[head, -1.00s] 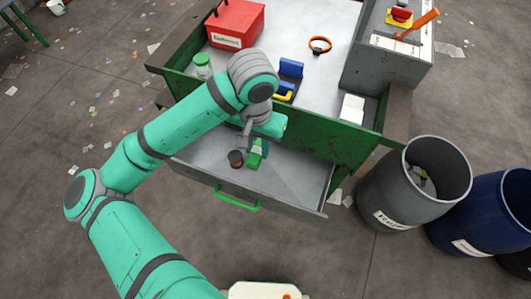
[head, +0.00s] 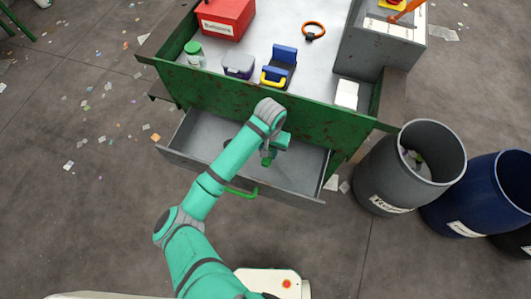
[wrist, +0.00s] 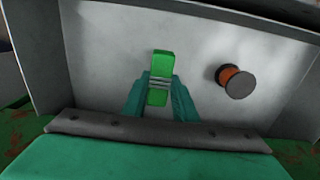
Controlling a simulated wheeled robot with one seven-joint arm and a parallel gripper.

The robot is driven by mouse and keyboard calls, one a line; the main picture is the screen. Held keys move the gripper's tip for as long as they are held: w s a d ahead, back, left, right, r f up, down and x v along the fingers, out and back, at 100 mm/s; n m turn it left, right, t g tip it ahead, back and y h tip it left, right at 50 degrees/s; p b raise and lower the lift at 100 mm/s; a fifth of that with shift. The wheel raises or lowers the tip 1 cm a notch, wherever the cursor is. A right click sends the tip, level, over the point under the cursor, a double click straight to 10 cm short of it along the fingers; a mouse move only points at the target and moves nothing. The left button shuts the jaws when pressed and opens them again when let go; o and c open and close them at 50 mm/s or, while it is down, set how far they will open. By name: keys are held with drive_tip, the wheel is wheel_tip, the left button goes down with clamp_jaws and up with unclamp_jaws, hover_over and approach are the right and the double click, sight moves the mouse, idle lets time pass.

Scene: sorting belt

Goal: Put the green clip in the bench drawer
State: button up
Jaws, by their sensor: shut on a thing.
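The bench drawer (head: 313,187) is pulled open at the front of the green bench, with a green handle on its front. My gripper (wrist: 160,97) is inside the drawer space, and its fingers are shut on the green clip (wrist: 162,65). The clip shows a bright green upper end and a lower end, with pale bands across its middle. In the head view the clip (head: 267,161) is small and partly hidden by my arm. Whether it touches the drawer floor is hard to tell. A dark and orange spool (wrist: 235,81) lies in the drawer to the right of the clip in the wrist view.
On the bench top stand a red box (head: 224,18), a green-lidded jar (head: 194,55), a grey-purple container (head: 238,66), a blue-yellow object (head: 279,67) and an orange ring (head: 313,31). Grey (head: 380,170) and blue (head: 475,200) barrels stand at the right.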

sight(269, 159)
drive_tip(key=shift+f, duration=3.1)
drive_tip(key=shift+f, duration=0.1)
drive_tip(key=o, duration=1)
wheel_tip(269, 159, up, 12)
drive_tip(key=shift+r, duration=0.15)
